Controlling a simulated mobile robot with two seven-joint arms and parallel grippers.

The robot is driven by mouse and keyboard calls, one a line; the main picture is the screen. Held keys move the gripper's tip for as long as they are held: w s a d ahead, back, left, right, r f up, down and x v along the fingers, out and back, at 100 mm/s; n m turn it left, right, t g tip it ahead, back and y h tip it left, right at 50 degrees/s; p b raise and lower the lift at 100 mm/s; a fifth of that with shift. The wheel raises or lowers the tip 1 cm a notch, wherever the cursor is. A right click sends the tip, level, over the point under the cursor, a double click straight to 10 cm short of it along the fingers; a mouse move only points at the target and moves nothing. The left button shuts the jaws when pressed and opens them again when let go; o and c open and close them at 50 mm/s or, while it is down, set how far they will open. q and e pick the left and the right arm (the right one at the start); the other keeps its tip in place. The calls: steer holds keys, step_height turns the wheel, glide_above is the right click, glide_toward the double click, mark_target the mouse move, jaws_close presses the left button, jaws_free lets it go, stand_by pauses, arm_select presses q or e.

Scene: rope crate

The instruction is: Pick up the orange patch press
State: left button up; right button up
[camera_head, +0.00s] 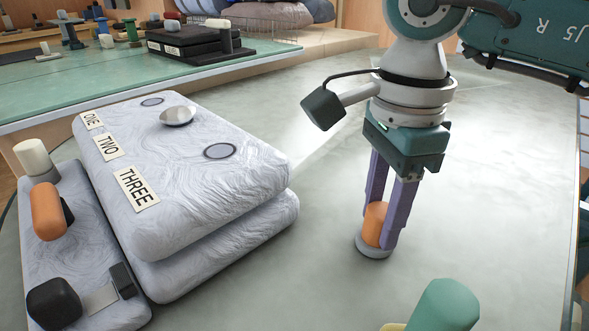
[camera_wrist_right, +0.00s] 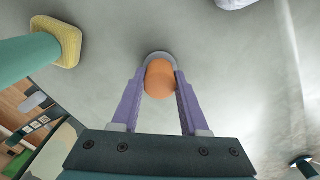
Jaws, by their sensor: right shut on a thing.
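The orange patch press (camera_head: 375,222) has an orange cylindrical handle on a round grey base. It stands upright on the grey table to the right of the marbled slabs. My right gripper (camera_head: 380,225) points down with its two purple fingers on either side of the orange handle, shut on it. In the right wrist view the press (camera_wrist_right: 160,80) sits between the fingertips of the right gripper (camera_wrist_right: 161,82), its grey base showing beyond the handle. The base looks to be at or very near the table top; I cannot tell whether it touches. My left gripper is not in view.
Table at right is clear.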

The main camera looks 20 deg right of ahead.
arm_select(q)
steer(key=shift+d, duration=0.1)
arm_select(e)
jaws_close()
steer(key=shift+r, duration=0.1)
